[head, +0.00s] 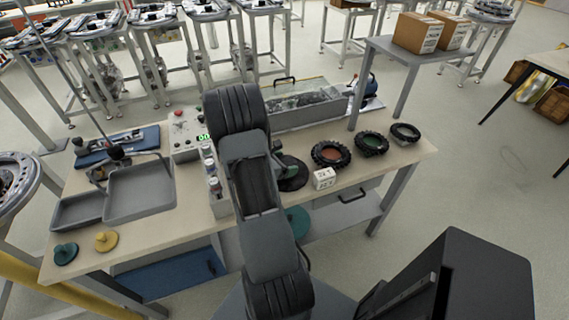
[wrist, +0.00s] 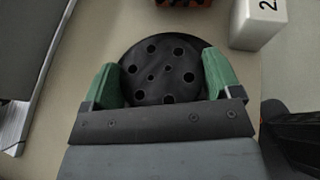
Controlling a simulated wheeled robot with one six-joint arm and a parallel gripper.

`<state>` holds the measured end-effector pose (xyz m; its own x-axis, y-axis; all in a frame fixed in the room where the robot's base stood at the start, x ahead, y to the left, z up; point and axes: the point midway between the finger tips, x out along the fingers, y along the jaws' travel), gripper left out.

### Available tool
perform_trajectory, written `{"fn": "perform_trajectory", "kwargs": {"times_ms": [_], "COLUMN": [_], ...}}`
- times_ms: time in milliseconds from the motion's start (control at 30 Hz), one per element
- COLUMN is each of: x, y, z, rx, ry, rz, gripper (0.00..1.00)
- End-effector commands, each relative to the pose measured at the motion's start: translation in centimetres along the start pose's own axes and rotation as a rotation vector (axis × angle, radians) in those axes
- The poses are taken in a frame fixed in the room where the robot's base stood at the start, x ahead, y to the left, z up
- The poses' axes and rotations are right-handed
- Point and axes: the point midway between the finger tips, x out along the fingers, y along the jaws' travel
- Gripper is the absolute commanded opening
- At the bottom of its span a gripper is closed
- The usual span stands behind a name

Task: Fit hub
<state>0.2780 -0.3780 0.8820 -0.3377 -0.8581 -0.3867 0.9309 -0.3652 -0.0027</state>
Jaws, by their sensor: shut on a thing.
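My gripper (wrist: 162,78) has its two green fingers on either side of a round black disc (wrist: 160,72) with several holes in its face, and is shut on it. In the head view my gripper (head: 286,170) is low over the front of the bench, partly hidden by my arm, with a dark round shape (head: 298,183) beneath it. I cannot tell whether the disc touches the bench. A teal hub (head: 66,253) and a yellow hub (head: 106,241) lie at the bench's front left corner.
Black tyres with orange (head: 331,154), green (head: 371,144) and pale (head: 404,133) centres lie to the right. A white numbered block (head: 324,178) stands close by my gripper; it also shows in the wrist view (wrist: 257,25). Grey trays (head: 140,190) are at left, a clear-topped bin (head: 302,108) behind.

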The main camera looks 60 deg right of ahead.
Motion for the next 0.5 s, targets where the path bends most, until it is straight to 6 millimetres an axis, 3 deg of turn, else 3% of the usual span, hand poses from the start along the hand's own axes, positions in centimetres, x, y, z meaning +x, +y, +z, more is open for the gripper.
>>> {"fn": "perform_trajectory", "kwargs": {"times_ms": [300, 333, 500], "x": [0.31, 0.26, 0.25], "y": [0.05, 0.05, 0.03], "z": [-0.66, -0.55, -0.56], "rx": [0.001, 0.002, 0.001], "ry": [-0.002, -0.002, -0.001], "rz": [0.001, 0.001, 0.0], "gripper": [0.39, 0.87, 1.0]}}
